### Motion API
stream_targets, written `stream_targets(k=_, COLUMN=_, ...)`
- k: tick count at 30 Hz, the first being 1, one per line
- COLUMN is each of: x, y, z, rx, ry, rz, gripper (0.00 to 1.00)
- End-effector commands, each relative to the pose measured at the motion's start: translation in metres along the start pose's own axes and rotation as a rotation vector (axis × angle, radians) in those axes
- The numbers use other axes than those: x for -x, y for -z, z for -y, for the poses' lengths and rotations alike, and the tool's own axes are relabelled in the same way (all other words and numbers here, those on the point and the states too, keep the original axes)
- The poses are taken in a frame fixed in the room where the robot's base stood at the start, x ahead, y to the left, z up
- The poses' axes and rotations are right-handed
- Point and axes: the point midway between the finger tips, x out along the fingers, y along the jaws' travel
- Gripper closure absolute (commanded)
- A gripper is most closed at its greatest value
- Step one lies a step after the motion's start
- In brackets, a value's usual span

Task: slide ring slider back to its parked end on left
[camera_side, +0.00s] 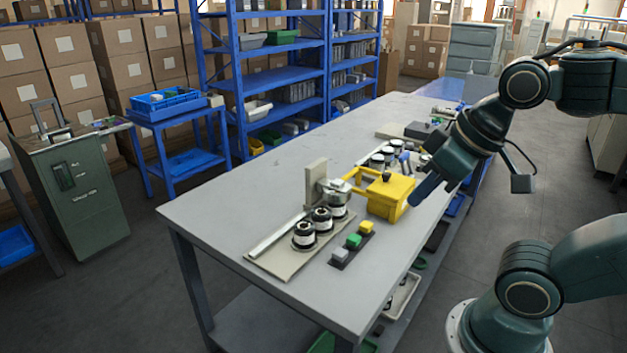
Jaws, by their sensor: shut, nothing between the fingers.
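A yellow box (390,196) with a dark knob on top stands near the middle of the table. A yellow frame (368,176) joins its back left side. A silver piece (334,186) sits left of the box, by an upright beige plate (316,184). A pale rail (279,234) runs from there to the front left on a beige base plate (284,268). I cannot tell which part is the ring slider. My gripper (422,192) is shut and empty, its blue fingers pointing down beside the right of the yellow box. Whether it touches the box is unclear.
Black rolls with white labels (304,236) stand along the rail. A strip with grey, green (354,241) and yellow blocks lies in front of them. More rolls (377,161) stand behind the yellow box. The table's left part (215,208) is clear.

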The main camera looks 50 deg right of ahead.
Motion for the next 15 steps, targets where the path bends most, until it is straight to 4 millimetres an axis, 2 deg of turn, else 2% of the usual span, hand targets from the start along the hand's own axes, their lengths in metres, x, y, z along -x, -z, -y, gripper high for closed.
stream_targets(k=10, x=0.0, y=0.0001, z=0.0, rx=0.0, ry=0.0, rz=0.0, gripper=1.0)
stream_targets(k=15, x=0.0008, y=0.0034, z=-0.0013, rx=-0.006, ry=-0.004, rz=0.0, gripper=0.67)
